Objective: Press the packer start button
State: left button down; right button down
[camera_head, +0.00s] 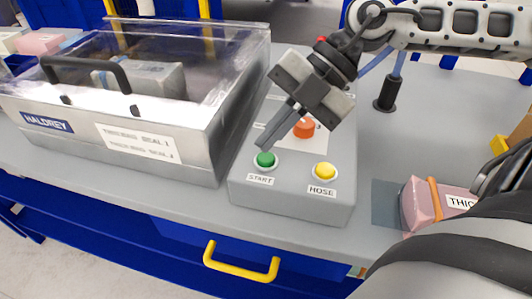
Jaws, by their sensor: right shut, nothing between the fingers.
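The green START button (265,160) sits at the front left of the grey control box (292,196). A yellow HOSE button (324,171) is to its right, and an orange-red knob (304,128) is behind. My right gripper (266,143) reaches in from the upper right, fingers shut and empty. Its fingertips appear just above and behind the green button; I cannot tell whether they touch it. The packer (205,153), labelled HALDREY, stands left of the box with its clear lid (190,45) apparently down over a grey wrapped block (150,80). My left gripper is not seen.
A pink package (424,203) with an orange band lies at the right on the grey table (395,140). A dark post (385,95) with a blue hose stands behind the box. A yellow drawer handle (241,264) is below the table edge. A pink block (40,43) lies far left.

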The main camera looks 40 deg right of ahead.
aim_at(273, 155)
jog(key=shift+f+b, duration=0.45)
jog(key=shift+f+b, duration=0.45)
jog(key=shift+f, duration=0.05)
dwell(0.7)
jog(key=shift+r, duration=0.1)
jog(key=shift+r+p, duration=0.7)
jog(key=shift+r, duration=0.15)
notch_tip(273, 155, up, 5)
jog(key=p, duration=0.4)
dwell(0.9)
